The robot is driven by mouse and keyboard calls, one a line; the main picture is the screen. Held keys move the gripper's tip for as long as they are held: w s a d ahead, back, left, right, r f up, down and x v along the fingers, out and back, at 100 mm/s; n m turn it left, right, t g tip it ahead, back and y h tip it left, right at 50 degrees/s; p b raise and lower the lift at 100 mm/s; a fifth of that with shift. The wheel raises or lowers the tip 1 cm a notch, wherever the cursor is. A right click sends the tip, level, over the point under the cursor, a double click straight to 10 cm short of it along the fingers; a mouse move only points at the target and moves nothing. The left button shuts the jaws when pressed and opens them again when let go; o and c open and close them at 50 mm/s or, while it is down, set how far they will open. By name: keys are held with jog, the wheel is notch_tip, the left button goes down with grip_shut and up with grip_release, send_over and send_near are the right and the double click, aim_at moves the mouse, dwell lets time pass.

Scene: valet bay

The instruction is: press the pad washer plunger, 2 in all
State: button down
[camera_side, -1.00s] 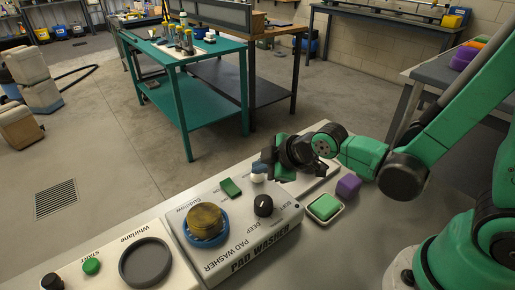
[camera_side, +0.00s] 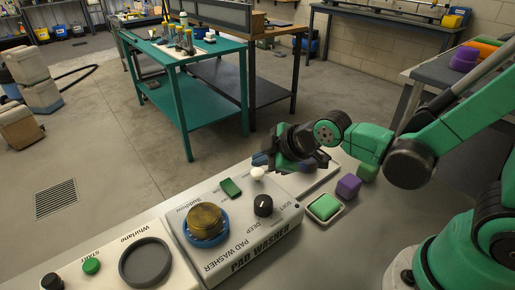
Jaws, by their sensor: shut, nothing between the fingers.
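The pad washer (camera_side: 218,256) is a pale box on the bench, lettered PAD WASHER. A small white knob (camera_side: 257,173), which looks like its plunger, stands up at its far edge. The washer also has a brass-coloured round pad in a blue ring (camera_side: 206,224), a green switch (camera_side: 230,188) and a black dial (camera_side: 263,205). My gripper (camera_side: 266,160) is shut and empty. It is just beyond and above the white knob in the picture; a small gap seems to show between them.
A tray with a green sponge (camera_side: 324,207) lies right of the washer, with a purple block (camera_side: 348,187) and a green block (camera_side: 367,172) near it. The Whirlane unit (camera_side: 112,268) stands at the left. A teal table (camera_side: 205,88) is behind.

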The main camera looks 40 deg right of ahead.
aim_at(262, 173)
jog(key=shift+r, duration=2.5)
jog(key=s+d+m+g+h, duration=0.2)
jog(key=s+d+m, duration=0.4)
jog(key=m, duration=0.5)
jog(key=shift+s+d+r, duration=0.15)
jog(key=shift+s+r, duration=0.15)
jog(key=shift+s, duration=0.4)
